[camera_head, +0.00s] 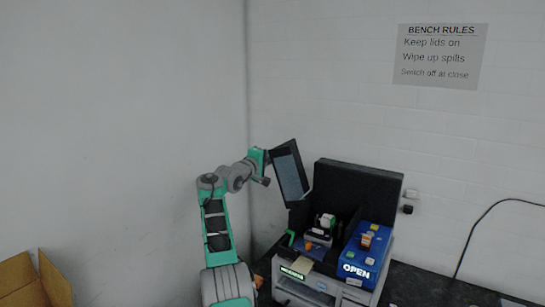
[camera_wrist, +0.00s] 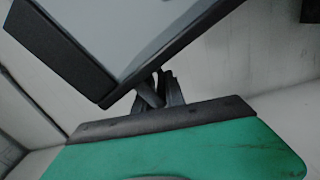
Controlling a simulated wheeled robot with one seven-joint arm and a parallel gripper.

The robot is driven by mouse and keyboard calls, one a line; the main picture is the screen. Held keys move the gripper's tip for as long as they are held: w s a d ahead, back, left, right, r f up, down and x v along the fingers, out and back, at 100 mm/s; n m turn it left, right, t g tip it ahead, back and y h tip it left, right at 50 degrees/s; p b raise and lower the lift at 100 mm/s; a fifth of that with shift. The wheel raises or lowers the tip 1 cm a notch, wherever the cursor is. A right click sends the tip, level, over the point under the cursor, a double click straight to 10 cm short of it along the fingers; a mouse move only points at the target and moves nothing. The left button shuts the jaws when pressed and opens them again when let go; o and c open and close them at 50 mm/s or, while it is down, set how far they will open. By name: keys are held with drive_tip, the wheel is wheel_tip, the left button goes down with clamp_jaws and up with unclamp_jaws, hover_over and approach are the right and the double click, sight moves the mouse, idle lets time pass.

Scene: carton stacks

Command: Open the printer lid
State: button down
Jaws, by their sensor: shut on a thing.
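The printer (camera_head: 318,284), a pale grey body with a dark upper part, stands on the dark bench at the lower right of the head view. A tilted dark-framed panel with a grey face (camera_head: 290,172), apparently its lid, is raised above the printer's left side. It also fills the upper left of the wrist view (camera_wrist: 70,66). My gripper (camera_head: 268,160) is at the panel's upper left edge. In the wrist view, my gripper's fingers (camera_wrist: 160,90) are shut at the panel's edge. The fingertips are partly hidden, and whether the panel joins the printer is unclear.
A large black upright panel (camera_head: 360,190) stands behind the printer. A blue box marked OPEN (camera_head: 358,270) is at its right, and small items sit in the middle. An open carton (camera_head: 30,282) is at lower left. A cable (camera_head: 472,235) runs along the right wall.

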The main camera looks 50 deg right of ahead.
drive_tip(key=shift+d+f, duration=0.1)
drive_tip(key=shift+f, duration=0.8)
drive_tip(key=c, duration=1.5)
unclamp_jaws()
drive_tip(key=shift+s+r, duration=0.1)
drive_tip(key=shift+r, duration=0.25)
drive_tip(key=shift+r, duration=0.2)
drive_tip(key=shift+a+f+b, duration=0.25)
drive_tip(key=shift+a+b, duration=0.25)
drive_tip(key=shift+b, duration=0.7)
drive_tip(key=a+b, duration=0.2)
drive_tip(key=b, duration=0.1)
drive_tip(key=a+b, duration=0.5)
drive_tip(key=shift+s+r+b, duration=0.25)
drive_tip(key=shift+s+b, duration=0.1)
